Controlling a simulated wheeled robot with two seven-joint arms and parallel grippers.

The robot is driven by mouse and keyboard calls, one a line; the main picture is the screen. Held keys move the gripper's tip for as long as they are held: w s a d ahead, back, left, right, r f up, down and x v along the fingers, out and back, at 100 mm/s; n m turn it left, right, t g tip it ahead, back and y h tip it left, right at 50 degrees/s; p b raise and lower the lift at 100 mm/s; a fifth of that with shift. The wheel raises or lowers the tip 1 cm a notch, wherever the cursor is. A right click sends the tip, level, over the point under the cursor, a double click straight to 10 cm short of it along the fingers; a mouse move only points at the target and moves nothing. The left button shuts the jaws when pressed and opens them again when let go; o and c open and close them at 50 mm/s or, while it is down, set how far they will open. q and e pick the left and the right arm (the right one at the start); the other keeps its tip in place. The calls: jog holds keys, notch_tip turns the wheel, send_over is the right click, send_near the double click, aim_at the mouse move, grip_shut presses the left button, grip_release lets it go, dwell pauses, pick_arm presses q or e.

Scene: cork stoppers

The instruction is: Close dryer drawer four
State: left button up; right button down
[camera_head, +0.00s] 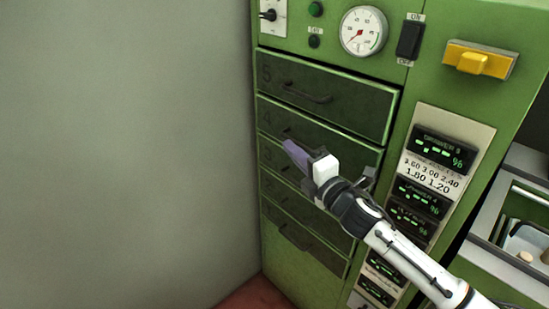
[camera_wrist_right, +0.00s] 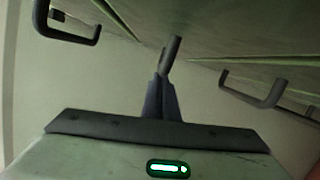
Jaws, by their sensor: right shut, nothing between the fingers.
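The green dryer cabinet (camera_head: 422,85) has a column of dark drawer fronts with bar handles. Drawer four (camera_head: 276,120) is the second from the top, marked 4; my right gripper and wrist cover part of it and its handle. I cannot tell how far it stands out. My right gripper (camera_head: 290,150) is in front of the drawer column, around the lower part of drawer four and drawer three. In the right wrist view its fingers (camera_wrist_right: 170,60) are together and empty, between two dark handles (camera_wrist_right: 258,92). Whether the fingertips touch a drawer front is unclear. My left gripper is out of view.
Drawer five (camera_head: 335,98) is above, with lower drawers (camera_head: 300,235) below. A gauge (camera_head: 363,31), switch (camera_head: 410,38) and yellow handle (camera_head: 478,60) sit above; percent displays (camera_head: 443,148) are right of the drawers. A plain grey wall (camera_head: 120,150) borders the cabinet's left.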

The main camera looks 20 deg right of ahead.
jog(key=shift+w+d+r, duration=0.1)
jog(key=shift+d, duration=0.35)
